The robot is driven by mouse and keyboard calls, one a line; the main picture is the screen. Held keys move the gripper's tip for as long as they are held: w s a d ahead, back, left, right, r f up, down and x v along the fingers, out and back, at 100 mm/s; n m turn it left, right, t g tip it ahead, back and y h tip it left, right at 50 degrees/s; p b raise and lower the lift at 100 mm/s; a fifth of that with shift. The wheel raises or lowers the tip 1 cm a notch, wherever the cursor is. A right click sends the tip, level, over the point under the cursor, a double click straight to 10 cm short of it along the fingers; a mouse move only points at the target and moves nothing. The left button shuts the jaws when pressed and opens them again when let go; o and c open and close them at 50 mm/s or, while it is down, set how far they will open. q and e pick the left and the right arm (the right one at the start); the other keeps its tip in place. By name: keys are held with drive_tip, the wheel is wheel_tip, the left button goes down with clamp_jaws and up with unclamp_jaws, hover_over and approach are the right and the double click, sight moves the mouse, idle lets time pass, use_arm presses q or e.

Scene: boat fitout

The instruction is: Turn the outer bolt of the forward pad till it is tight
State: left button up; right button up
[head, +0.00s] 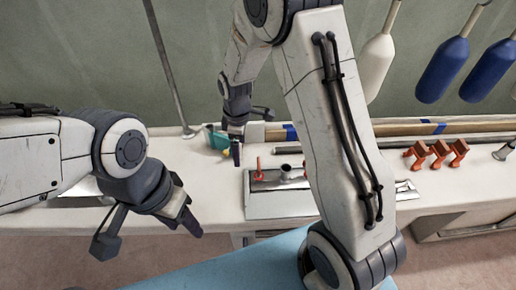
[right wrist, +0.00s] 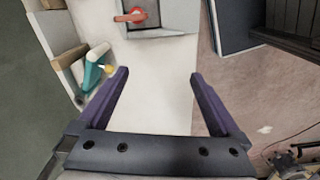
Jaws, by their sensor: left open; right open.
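I cannot make out the forward pad or its outer bolt for certain in either view. A grey metal plate or tray (head: 262,207) lies on the white bench with a red handle-like part (head: 258,170) and a silver fitting (head: 288,174). The red part also shows at the top of the right wrist view (right wrist: 131,16). My right gripper (head: 236,152) points down over the bench, left of the plate. In the right wrist view its purple fingers (right wrist: 160,85) are apart with nothing between them. My left gripper (head: 190,222) is open and empty at the bench's front edge.
A teal object (head: 215,137) with a yellow tip stands close beside my right gripper; it also shows in the wrist view (right wrist: 93,72). Several orange clamps (head: 437,153) stand at the right. Blue fenders (head: 443,70) hang behind. My right arm hides part of the bench.

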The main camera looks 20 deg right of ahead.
drive_tip(key=n+p, duration=0.2)
hover_over(259, 163)
wheel_tip(259, 163, down, 6)
drive_tip(key=shift+f, duration=0.2)
use_arm(q)
wheel_tip(259, 163, up, 6)
drive_tip(key=p, duration=0.3)
drive_tip(key=shift+r, duration=0.15)
use_arm(e)
wheel_tip(259, 163, down, 10)
drive_tip(key=c, duration=1.1)
drive_tip(key=shift+o, duration=0.2)
